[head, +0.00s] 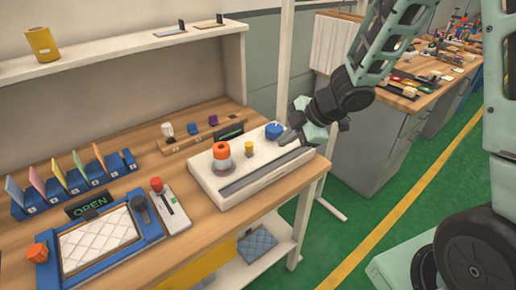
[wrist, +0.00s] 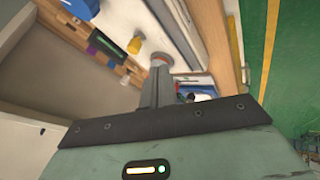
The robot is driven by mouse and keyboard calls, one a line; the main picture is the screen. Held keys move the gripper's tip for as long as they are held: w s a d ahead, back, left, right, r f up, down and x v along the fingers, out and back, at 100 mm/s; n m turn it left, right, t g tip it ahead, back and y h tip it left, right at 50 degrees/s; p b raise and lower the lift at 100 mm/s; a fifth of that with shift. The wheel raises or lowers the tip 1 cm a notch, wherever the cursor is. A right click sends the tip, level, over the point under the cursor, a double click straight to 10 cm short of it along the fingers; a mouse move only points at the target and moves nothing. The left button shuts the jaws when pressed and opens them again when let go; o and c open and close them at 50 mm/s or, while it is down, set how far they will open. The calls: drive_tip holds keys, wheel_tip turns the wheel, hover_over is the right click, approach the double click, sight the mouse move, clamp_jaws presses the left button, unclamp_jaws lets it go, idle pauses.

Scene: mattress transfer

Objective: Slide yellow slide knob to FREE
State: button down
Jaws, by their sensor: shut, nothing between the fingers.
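A yellow knob (head: 249,148) stands upright on a white panel box (head: 215,187) on the wooden bench. It also shows in the wrist view (wrist: 134,45), up and left of the fingers. An orange-red knob (head: 221,152) on a pale base stands left of it in the head view, and a blue knob (head: 273,130) stands right of it. A long grey strip runs along the box's front. My gripper (head: 286,139) is above the box's right end, near the blue knob and apart from the yellow one. Its fingers (wrist: 158,85) are shut and empty. No FREE label is readable.
A blue-framed tray (head: 150,236) with a quilted white pad lies at the left, near an OPEN sign (head: 90,204). A small red-knobbed board (head: 180,221) is beside it. Coloured cards stand behind. Green floor is open to the right of the bench.

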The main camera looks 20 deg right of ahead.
sight(249, 150)
idle(0.3)
drive_tip(key=b+x, duration=0.2)
drive_tip(key=x, duration=0.8)
drive_tip(key=shift+a+f+b, duration=0.1)
drive_tip(key=shift+b, duration=0.2)
drive_tip(key=w+p, duration=0.1)
drive_tip(key=w, duration=0.1)
drive_tip(key=shift+w+a+r+p, duration=0.1)
drive_tip(key=shift+w+r+p, duration=0.2)
drive_tip(key=shift+p, duration=0.05)
drive_tip(key=shift+w+a+f, duration=0.1)
drive_tip(key=shift+w+f, duration=0.05)
drive_tip(key=shift+w, duration=0.6)
